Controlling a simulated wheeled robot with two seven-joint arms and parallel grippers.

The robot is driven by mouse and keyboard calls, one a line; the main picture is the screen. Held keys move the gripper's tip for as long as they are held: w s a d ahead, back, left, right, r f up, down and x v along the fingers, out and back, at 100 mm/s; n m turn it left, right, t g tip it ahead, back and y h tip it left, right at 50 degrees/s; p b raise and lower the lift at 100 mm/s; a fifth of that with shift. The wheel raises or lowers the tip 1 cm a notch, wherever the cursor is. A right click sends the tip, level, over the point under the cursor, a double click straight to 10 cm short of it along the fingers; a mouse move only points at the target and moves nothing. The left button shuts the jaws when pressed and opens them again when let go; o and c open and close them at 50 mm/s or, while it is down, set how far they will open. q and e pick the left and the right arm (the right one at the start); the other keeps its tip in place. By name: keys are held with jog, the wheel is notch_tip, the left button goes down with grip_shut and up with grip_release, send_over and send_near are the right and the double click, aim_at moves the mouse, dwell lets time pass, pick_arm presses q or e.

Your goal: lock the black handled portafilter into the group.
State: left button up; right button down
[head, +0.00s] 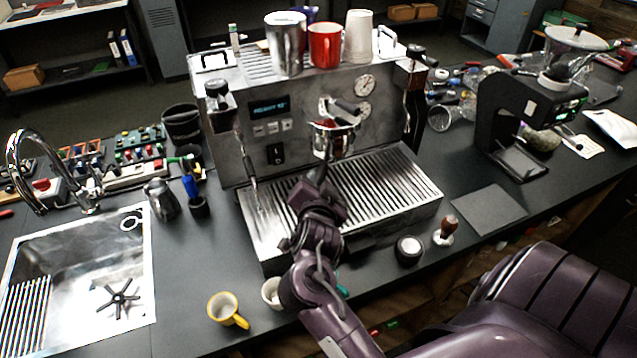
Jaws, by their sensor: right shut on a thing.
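The espresso machine (300,165) stands mid-table with its display lit. Its silver group (343,106) juts from the front panel, left of two round gauges. The portafilter's metal basket (336,141) is just below and in front of the group, its rim roughly level. Reddish-brown contents show at its top, so it seems not closed against the group; the exact gap is hard to tell. My right gripper (320,174) is shut on the portafilter's handle, over the drip tray, and the arm hides most of the handle. My left gripper is not in view.
A steel cup, a red mug (325,45) and a white cup stand on the machine. The slatted drip tray (390,190) lies below the group. A sink is at left, a black grinder (505,110) at right.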

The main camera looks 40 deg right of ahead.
jog(key=shift+a+r+p, duration=0.1)
jog(key=shift+r+p, duration=0.3)
jog(key=shift+p, duration=0.15)
dwell(0.7)
jog(key=shift+s+d+f+n+t+y+b, duration=0.2)
jog(key=shift+s+d+n+t+y+b, duration=0.1)
jog(key=shift+b, duration=0.2)
jog(key=shift+s+d+r+n+t+y+b, duration=0.15)
jog(key=shift+s+n+t+y+b, duration=0.2)
jog(key=shift+n+y+b, duration=0.1)
jog(key=shift+s+d+b, duration=0.1)
jog(key=shift+d+b, duration=0.15)
jog(key=shift+b, duration=0.45)
jog(key=shift+s+d+n+t+y+b, duration=0.3)
jog(key=shift+d+n+y+b, duration=0.3)
jog(key=shift+b, duration=0.8)
jog(key=y+b, duration=0.1)
jog(key=d+n+y+b, duration=0.1)
jog(key=b, duration=0.1)
jog(key=shift+s+r+n+t, duration=0.1)
jog(key=shift+s+n+t, duration=0.15)
jog(key=shift+s+t, duration=0.1)
